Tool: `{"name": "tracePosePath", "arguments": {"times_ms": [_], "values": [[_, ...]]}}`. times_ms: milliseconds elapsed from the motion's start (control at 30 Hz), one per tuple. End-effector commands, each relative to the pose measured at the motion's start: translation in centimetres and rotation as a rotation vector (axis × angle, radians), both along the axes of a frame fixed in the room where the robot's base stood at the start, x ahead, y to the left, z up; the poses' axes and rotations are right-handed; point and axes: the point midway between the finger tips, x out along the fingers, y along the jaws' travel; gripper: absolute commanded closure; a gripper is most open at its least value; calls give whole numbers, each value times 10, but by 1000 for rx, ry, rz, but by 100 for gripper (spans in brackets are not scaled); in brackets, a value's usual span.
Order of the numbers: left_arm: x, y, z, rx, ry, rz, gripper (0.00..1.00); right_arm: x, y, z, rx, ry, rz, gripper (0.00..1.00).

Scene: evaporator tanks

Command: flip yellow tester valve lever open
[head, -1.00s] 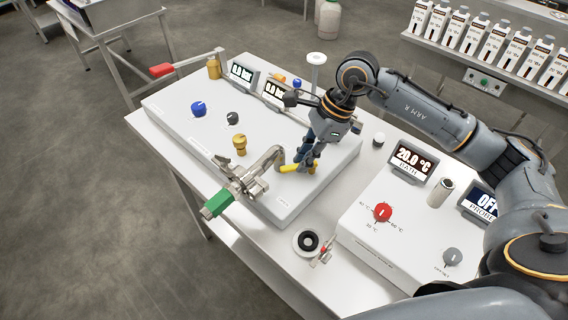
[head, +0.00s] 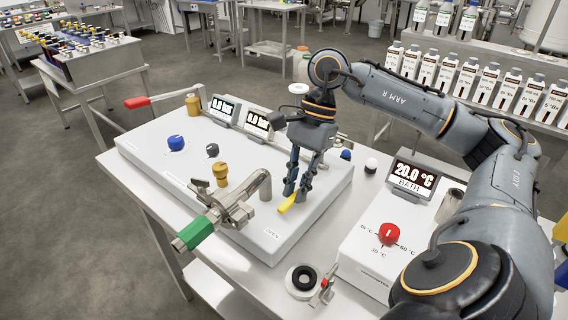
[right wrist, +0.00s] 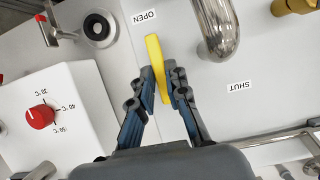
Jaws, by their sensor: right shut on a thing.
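The yellow tester valve lever (head: 286,206) sits low on the white panel box (head: 318,207), right of the bent steel pipe. My right gripper (head: 297,190) comes down from above and is shut on the lever. In the right wrist view the lever (right wrist: 154,58) runs up between the two fingers (right wrist: 162,78), and its free end lies near the OPEN label (right wrist: 144,16). The SHUT label (right wrist: 240,87) is farther to the right. The lever's pivot is hidden by my gripper. My left gripper is not in view.
A bent steel pipe (head: 265,186) stands close left of the lever, beside a green-handled valve (head: 194,233). The bath controller with a red knob (head: 389,234) stands at right. A black ring fitting (head: 303,279) lies in front. Pressure displays (head: 257,124) stand behind.

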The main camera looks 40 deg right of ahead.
Motion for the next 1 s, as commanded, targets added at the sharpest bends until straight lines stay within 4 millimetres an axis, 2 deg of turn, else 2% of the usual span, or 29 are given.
{"name": "tracePosePath", "arguments": {"times_ms": [433,467,533,567,867,1000], "values": [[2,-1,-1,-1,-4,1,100,-1,-2,1,1,-3,5,100],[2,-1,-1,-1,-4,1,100,-1,-2,1,1,-3,5,79],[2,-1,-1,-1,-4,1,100,-1,-2,1,1,-3,4,65],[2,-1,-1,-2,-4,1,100,-1,-2,1,1,-2,5,62],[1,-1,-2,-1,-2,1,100,-1,-2,1,1,-1,4,62],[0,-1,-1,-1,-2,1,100,0,-6,12,3,-4,3,62]]}}
